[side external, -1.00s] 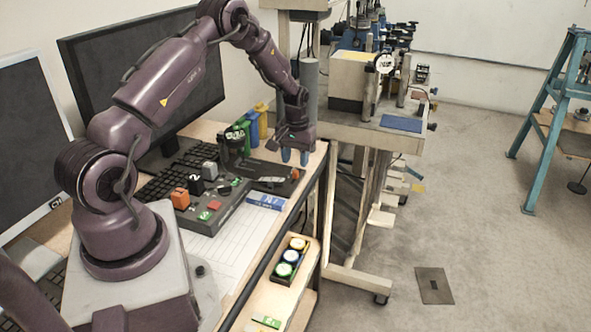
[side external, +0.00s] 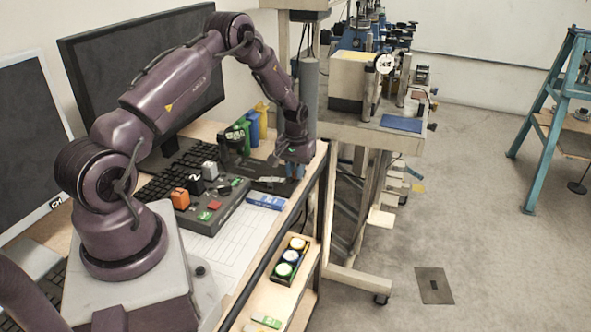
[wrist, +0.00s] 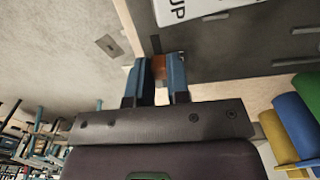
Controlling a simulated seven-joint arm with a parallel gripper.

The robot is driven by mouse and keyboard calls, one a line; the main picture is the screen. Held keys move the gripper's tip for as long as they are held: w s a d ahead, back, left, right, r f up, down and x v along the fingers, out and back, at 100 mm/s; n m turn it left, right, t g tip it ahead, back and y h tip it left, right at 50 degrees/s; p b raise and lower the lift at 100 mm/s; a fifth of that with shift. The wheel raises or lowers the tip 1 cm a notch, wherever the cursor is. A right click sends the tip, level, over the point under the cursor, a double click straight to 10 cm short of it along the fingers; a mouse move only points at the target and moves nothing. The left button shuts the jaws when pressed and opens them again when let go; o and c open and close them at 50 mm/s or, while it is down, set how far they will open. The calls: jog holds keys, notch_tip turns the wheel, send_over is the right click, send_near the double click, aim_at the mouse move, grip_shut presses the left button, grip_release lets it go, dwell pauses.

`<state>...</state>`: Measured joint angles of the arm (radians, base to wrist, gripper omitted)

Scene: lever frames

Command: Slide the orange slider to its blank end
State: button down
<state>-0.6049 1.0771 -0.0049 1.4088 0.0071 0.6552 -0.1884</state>
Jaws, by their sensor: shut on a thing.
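The orange slider (wrist: 159,66) shows in the wrist view as a small orange-brown block between my two blue fingers. My gripper (wrist: 158,72) is shut on it, with a finger on each side. In the side view my gripper (side external: 295,170) points down at the right end of the dark panel (side external: 268,171), near the table's right edge. The slider is hidden there behind the fingers. In the wrist view the dark panel (wrist: 225,50) carries a white label reading "UP" (wrist: 215,9) and some slots. I cannot tell which end of the slider's track is blank.
A grey control box with an orange block (side external: 180,199), a black block (side external: 196,185) and a red button (side external: 214,205) stands left of the panel. A blue box (side external: 266,202) lies in front. Green, blue and yellow bins (side external: 262,118) stand behind. The floor lies beyond the table edge.

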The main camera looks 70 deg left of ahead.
aim_at(292, 183)
jog(key=shift+s+d, duration=0.8)
jog(key=shift+d, duration=0.05)
jog(key=c, duration=1.1)
grip_release()
jog(key=shift+r, duration=0.2)
notch_tip(292, 183, up, 13)
jog(key=shift+f, duration=0.2)
